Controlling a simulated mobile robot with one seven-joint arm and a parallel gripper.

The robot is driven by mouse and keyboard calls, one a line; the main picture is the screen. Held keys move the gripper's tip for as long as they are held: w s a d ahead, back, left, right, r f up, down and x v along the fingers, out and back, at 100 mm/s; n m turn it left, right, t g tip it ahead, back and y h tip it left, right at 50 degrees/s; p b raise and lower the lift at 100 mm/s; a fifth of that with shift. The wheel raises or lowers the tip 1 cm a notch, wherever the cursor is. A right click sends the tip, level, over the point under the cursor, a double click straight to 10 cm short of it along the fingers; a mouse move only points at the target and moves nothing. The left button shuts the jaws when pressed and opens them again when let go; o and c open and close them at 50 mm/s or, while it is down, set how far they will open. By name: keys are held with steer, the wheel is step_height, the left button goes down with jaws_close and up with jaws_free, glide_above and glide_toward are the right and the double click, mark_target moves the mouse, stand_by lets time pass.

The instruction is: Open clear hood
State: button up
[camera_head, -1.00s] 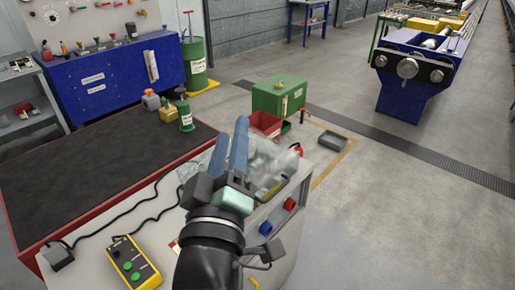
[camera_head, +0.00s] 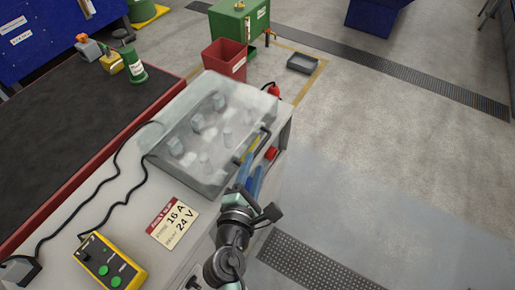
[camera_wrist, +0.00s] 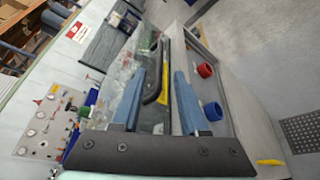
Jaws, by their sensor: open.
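The clear hood (camera_head: 215,105) is a see-through box lid, down over several grey knobs on the pale bench. Its black bar handle (camera_head: 265,138) is on the right-hand edge, beside a yellow strip. My gripper (camera_head: 252,172) is open, with its blue fingers pointing toward the handle end of the hood. In the wrist view, the handle (camera_wrist: 157,72) appears between the two spread fingers of my gripper (camera_wrist: 158,88), nearer the left finger. The fingers are not closed on it. I cannot tell whether either finger touches the handle or hood.
A red knob (camera_wrist: 205,70) and a blue knob (camera_wrist: 212,111) are on the panel beside the handle. A yellow button box (camera_head: 110,264) and black cable lie on the bench. A red bin (camera_head: 225,58) stands behind the hood. Floor at right is clear.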

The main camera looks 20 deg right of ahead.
mark_target(258, 152)
steer(key=x, duration=0.5)
steer(key=shift+w+d, duration=0.2)
steer(key=shift+w, duration=0.1)
jaws_close()
stand_by(1.1)
